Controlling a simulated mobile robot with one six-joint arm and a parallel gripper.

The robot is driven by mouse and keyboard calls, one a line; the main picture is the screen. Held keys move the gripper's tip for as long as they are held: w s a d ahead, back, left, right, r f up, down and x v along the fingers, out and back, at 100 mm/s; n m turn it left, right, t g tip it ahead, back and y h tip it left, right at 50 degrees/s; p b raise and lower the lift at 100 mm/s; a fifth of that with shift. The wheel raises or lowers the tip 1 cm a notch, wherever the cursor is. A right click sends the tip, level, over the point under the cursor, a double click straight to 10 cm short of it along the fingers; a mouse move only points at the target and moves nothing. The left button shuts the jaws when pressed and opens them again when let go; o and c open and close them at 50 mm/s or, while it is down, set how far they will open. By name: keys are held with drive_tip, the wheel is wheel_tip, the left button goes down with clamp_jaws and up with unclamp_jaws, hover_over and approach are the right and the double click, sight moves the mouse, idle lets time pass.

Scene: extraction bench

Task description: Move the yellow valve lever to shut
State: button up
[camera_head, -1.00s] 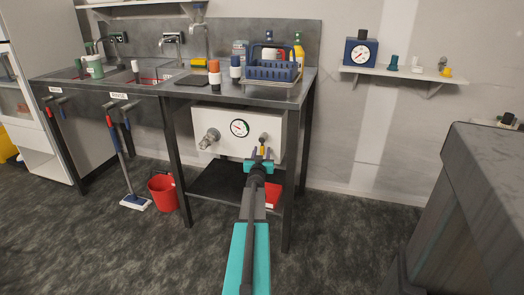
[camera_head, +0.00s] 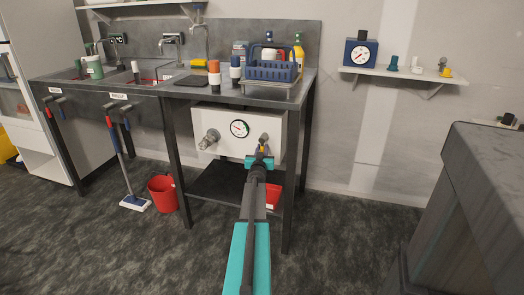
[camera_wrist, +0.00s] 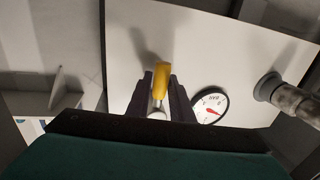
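The yellow valve lever (camera_head: 262,147) is on the front of a white panel box (camera_head: 222,131) under the bench, right of a round gauge (camera_head: 239,128). Its metal stem is just above it. My gripper (camera_head: 261,156) is at the lever, with its dark fingers close together around it. In the wrist view the yellow lever (camera_wrist: 160,72) stands between the two fingertips (camera_wrist: 160,84), which appear to press on its sides. The gauge (camera_wrist: 210,106) shows beside them with a red needle. The fingers hide part of the lever's lower end.
A grey pipe fitting (camera_head: 209,138) sticks out of the panel at the left. Bench legs (camera_head: 290,190) flank the panel. A red bucket (camera_head: 163,193) and a floor squeegee (camera_head: 135,202) stand left. A grey counter (camera_head: 470,190) is at the right, with open floor between.

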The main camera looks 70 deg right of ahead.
clamp_jaws()
